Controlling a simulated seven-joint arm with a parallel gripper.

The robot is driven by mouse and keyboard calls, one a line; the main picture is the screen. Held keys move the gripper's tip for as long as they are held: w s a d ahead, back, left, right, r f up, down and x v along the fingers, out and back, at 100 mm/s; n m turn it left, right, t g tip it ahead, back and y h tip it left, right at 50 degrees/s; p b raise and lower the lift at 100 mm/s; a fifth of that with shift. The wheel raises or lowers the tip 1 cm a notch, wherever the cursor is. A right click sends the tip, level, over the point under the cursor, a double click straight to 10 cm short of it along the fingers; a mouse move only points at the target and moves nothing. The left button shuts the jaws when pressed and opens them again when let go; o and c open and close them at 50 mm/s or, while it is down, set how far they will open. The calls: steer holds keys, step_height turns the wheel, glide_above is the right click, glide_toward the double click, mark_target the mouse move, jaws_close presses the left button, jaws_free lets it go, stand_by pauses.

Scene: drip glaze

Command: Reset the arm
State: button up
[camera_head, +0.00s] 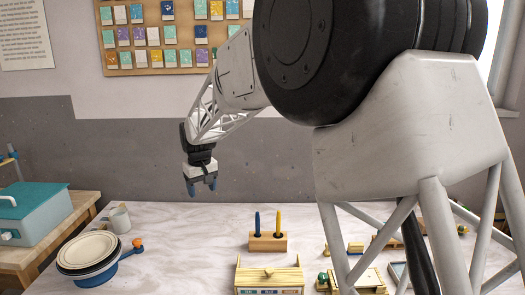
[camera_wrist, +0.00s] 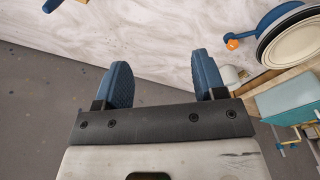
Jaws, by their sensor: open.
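My gripper (camera_head: 203,187) hangs from my arm above the back of the white table (camera_head: 190,226), with its blue fingertips pointing down. In the wrist view my gripper (camera_wrist: 162,82) has its two blue fingers spread apart. Nothing is between them, and the table surface and grey floor show beyond. My arm reaches across the upper middle of the head view. Its large black joint and pale body hide part of the table's right side.
Stacked plates and bowls (camera_head: 88,254) sit at the table's left, near a grey mug (camera_head: 119,219). A wooden block (camera_head: 267,242) holds a blue and a yellow stick. A wooden box (camera_head: 269,276) stands in front. A teal box (camera_head: 33,214) is far left.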

steer(key=s+d+r+m+t, duration=0.15)
steer(key=s+d+r, duration=0.25)
steer(key=s+d, duration=0.7)
steer(key=s+d+r+m+g, duration=0.1)
steer(key=s+d+r+m, duration=0.15)
steer(key=s+d, duration=0.9)
steer(key=s+d+f+m, duration=0.1)
steer(key=s+d+f, duration=0.1)
steer(key=s+d, duration=0.5)
steer(key=s+d+f+m+t, duration=0.1)
steer(key=s+d+f+m, duration=0.1)
steer(key=s+d, duration=0.6)
steer(key=s+f, duration=0.1)
steer(key=s, duration=0.6)
steer(key=shift+s+d+f+m+h, duration=0.15)
steer(key=shift+d+f+m+h, duration=0.05)
steer(key=shift+m+h, duration=0.1)
